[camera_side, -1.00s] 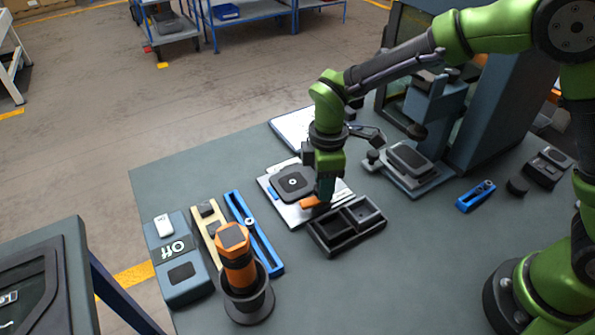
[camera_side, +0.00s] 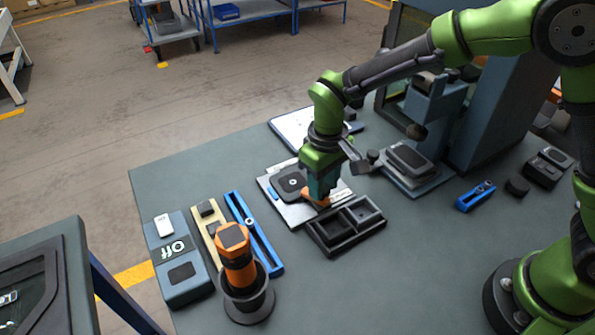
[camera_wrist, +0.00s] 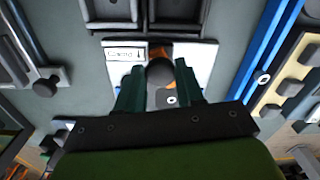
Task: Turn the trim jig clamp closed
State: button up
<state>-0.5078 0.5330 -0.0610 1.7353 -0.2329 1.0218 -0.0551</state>
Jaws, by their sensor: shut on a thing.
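The trim jig is a pale metal plate (camera_side: 285,212) with a dark square part (camera_side: 290,183) on it; part of the plate also shows in the wrist view (camera_wrist: 205,62). Its orange clamp lever (camera_side: 315,197) sits at the plate's right side, partly hidden by my fingers. My gripper (camera_side: 321,193) points down over the lever and is shut on it. In the wrist view my two teal fingers (camera_wrist: 161,80) stand either side of the clamp's dark round knob (camera_wrist: 160,71), with orange (camera_wrist: 158,52) showing just beyond it. The lever's exact angle is hard to tell.
A black two-compartment tray (camera_side: 345,226) lies close in front of the plate. A blue rail (camera_side: 252,232), an orange tool in a dark cup (camera_side: 238,262) and a grey box marked "Off" (camera_side: 180,270) stand left. A press (camera_side: 430,125) stands behind right.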

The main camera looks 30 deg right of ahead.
jog(key=m, duration=0.5)
jog(key=shift+a+r, duration=0.1)
jog(key=shift+m, duration=0.3)
dwell(0.4)
jog(key=o, duration=1)
jog(key=shift+o, duration=0.2)
notch_tip(320, 180, up, 17)
